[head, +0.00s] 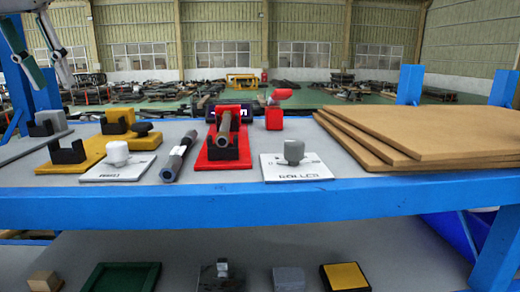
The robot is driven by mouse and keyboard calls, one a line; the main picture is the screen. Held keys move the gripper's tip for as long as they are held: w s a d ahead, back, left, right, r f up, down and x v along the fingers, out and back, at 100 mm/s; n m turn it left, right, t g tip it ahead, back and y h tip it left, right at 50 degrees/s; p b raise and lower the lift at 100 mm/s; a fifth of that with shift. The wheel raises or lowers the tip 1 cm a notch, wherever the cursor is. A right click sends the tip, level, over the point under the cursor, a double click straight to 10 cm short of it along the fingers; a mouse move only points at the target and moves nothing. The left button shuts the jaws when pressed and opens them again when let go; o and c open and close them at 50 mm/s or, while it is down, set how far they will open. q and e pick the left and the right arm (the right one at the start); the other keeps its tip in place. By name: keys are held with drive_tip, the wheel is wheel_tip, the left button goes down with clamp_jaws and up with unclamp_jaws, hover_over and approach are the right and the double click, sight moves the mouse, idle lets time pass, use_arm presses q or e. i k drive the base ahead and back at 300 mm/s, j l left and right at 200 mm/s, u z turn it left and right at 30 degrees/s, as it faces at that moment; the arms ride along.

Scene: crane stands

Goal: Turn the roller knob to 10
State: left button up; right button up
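The roller knob (294,151) is a grey knob on a short stem. My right gripper is not in view.
A second white plate (105,176) carries a pale knob (117,152). Between the plates lie a dark rod (179,157) and a red stand (216,164) holding a pipe (224,129). Brown boards (430,136) are stacked at right. Several small items sit on the lower shelf (190,265).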

sight(294, 150)
drive_tip(key=k+l, duration=0.1)
drive_tip(key=k, duration=0.35)
drive_tip(key=k+l, duration=0.1)
drive_tip(key=k, duration=0.35)
